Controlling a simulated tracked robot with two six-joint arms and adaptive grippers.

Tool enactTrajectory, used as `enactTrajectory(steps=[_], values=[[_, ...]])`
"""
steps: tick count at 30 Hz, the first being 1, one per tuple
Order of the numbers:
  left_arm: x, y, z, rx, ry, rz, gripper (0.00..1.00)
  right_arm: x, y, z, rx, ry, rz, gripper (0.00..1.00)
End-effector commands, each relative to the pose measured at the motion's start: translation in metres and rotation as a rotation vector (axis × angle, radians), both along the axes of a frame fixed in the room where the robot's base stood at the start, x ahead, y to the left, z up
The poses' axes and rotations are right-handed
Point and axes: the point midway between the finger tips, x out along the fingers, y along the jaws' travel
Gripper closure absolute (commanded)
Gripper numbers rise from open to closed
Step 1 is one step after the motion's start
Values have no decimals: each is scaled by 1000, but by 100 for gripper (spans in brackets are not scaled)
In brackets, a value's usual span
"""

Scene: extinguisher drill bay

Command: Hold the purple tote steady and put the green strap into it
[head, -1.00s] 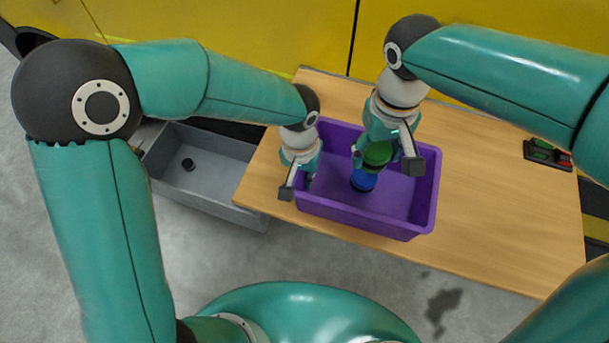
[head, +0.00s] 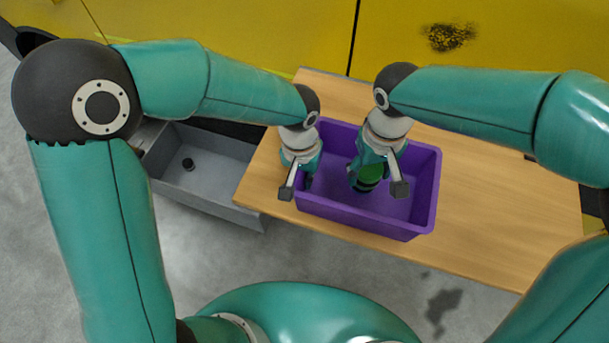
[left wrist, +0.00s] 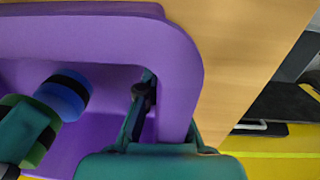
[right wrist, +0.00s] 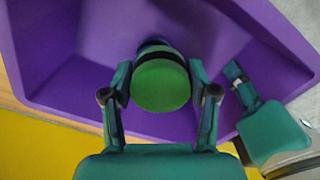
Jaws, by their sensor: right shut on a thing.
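The purple tote (head: 408,226) stands upright on the wooden table. My left gripper (head: 298,189) is at its left wall, one finger inside and one outside; in the left wrist view the rim (left wrist: 178,55) lies between the fingers and hides one, and they look closed on it. My right gripper (head: 376,186) is inside the tote's opening, shut on the green strap (head: 370,172), a roll with a black band. The strap's round green face (right wrist: 160,86) shows between the fingers. Whether it touches the tote floor is unclear.
A blue roll (left wrist: 66,94) with a black band is in the tote close beside the green strap, mostly hidden in the head view. A grey bin (head: 215,172) with a small black piece stands left of the table (head: 480,200). The tabletop right of the tote is clear.

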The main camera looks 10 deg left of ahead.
Motion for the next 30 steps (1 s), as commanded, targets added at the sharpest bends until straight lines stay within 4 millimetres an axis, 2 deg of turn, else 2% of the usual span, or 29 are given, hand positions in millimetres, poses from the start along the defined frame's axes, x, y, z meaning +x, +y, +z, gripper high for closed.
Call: enactTrajectory(steps=[9,10,15,25,30], values=[[0,0,0,0,-1,0,100,0,0,-2,0,-1,-1,85],[0,0,0,0,-1,0,100,0,0,-2,0,-1,-1,38],[0,0,1,0,-1,0,100,0,0,-2,0,-1,0,12],[0,0,0,0,-1,0,100,0,0,-1,0,0,0,12],[0,0,1,0,-1,0,100,1,0,12,0,-4,0,12]])
